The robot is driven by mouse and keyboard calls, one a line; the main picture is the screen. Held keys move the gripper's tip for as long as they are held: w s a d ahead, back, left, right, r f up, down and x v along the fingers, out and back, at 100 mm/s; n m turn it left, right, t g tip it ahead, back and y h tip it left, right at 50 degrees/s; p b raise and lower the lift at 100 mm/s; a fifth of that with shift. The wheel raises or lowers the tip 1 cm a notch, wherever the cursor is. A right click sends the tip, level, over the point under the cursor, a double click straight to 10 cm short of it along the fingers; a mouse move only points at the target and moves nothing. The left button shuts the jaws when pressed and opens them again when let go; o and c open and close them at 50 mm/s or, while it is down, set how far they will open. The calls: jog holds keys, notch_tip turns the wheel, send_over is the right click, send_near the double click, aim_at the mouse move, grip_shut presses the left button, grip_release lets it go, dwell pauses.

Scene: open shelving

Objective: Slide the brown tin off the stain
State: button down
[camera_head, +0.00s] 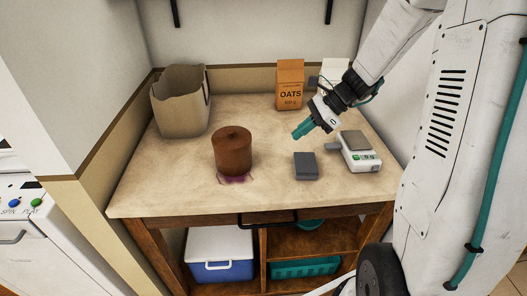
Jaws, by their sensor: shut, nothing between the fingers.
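The brown tin (232,152) is a round canister with a small knob on its lid. It stands upright near the middle of the wooden counter. A purple stain (236,180) shows at the tin's front base; the tin appears to cover part of it, and how far it reaches underneath is hidden. My gripper (296,134) has teal fingers that are shut and empty. It is to the right of the tin, clearly apart from it, and points down and left.
A dark grey block (306,166) lies right of the tin, below my gripper. A scale (360,152) sits farther right. An oats box (290,85) and a paper bag (181,101) stand at the back. Bare counter (165,175) lies left of the tin.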

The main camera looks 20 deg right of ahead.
aim_at(252, 161)
jog(key=shift+w+f, duration=0.2)
jog(key=shift+f, duration=0.15)
jog(key=shift+w+a+f, duration=0.1)
jog(key=shift+a+f, duration=0.15)
jog(key=x, duration=0.8)
jog(key=shift+w+a+f, duration=0.1)
jog(key=shift+a+f, duration=0.05)
jog(key=shift+a, duration=0.05)
jog(key=a, duration=0.1)
jog(key=w+a, duration=0.1)
jog(key=a, duration=0.1)
jog(key=shift+a+f, duration=0.1)
jog(key=shift+w+a, duration=0.2)
jog(key=shift+a, duration=0.2)
